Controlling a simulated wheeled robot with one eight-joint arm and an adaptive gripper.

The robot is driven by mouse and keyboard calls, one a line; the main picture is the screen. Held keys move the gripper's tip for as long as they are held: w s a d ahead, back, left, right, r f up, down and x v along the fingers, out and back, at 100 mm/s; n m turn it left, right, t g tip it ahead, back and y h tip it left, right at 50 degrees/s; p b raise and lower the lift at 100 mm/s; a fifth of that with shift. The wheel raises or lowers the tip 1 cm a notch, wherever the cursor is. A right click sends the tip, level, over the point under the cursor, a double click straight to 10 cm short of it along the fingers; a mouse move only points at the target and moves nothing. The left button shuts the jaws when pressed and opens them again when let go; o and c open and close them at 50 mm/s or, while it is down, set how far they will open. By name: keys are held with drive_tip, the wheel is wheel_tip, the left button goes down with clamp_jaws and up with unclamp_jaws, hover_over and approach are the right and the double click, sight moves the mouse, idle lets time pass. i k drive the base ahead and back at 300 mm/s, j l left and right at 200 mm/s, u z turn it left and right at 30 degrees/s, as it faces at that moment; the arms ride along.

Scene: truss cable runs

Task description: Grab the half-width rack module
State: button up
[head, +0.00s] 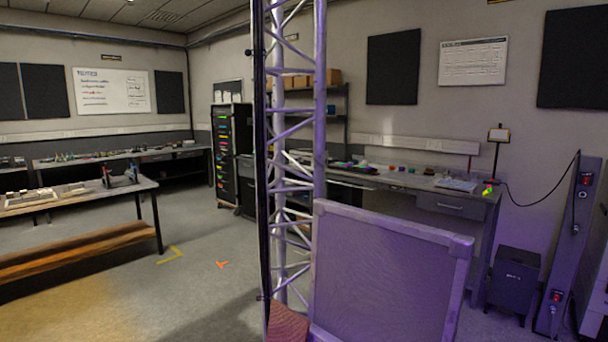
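I cannot pick out the half-width rack module for certain in the head view. A tall black rack or cabinet (231,160) with rows of coloured fronts stands against the back wall, left of the truss. Small items lie on the back-right bench (400,180), too small to tell apart. My gripper is not in view.
A vertical metal truss (320,120) with a dark cable stands close in front. A large grey framed panel (385,270) blocks the lower centre right. A workbench (80,195) stands at left. A dark box (515,280) sits at right. Floor (190,290) is open left of the truss.

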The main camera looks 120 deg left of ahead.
sight(71, 192)
drive_tip(key=u, duration=5.25)
drive_tip(key=i+j, duration=0.1)
drive_tip(key=i, duration=1.45)
drive_tip(key=i+j, duration=0.1)
drive_tip(key=i, duration=1.45)
drive_tip(key=i+j, duration=0.15)
drive_tip(key=i, duration=1.35)
drive_tip(key=i+j, duration=0.1)
drive_tip(key=i, duration=1.45)
drive_tip(key=i+j, duration=0.1)
drive_tip(key=i, duration=1.45)
